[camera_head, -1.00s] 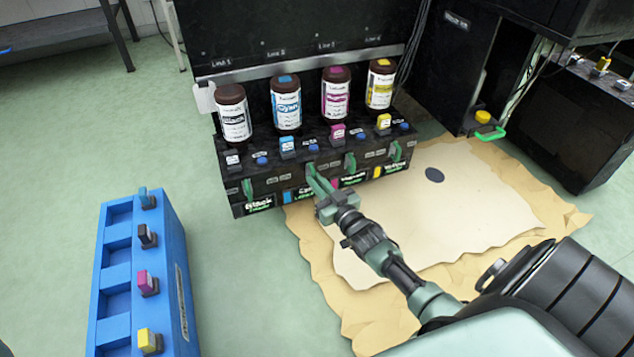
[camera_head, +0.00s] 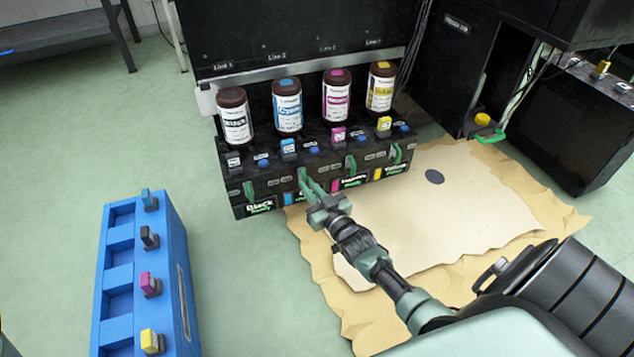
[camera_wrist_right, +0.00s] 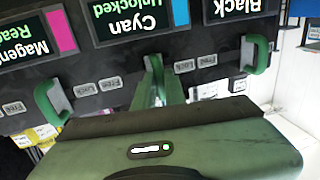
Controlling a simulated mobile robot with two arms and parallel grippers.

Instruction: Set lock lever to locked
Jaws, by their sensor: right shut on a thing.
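The cyan lock lever (camera_wrist_right: 153,64) is a green handle on the front of the black ink unit. My right gripper (camera_head: 308,181) is shut on it. The lever also shows in the head view (camera_head: 302,174), partly hidden by the fingers. In the right wrist view, where the picture is upside down, the cyan display (camera_wrist_right: 137,18) reads "Cyan Unlocked". Small Lock and Free labels sit on either side of the lever. My left gripper is not in view.
Other green levers, black (camera_head: 249,190), magenta (camera_head: 351,164) and yellow (camera_head: 397,153), flank the held one. Four-colour bottles stand above, including the cyan bottle (camera_head: 288,106). A blue rack (camera_head: 187,300) with coloured caps stands left. Cardboard (camera_head: 470,205) covers the floor at right.

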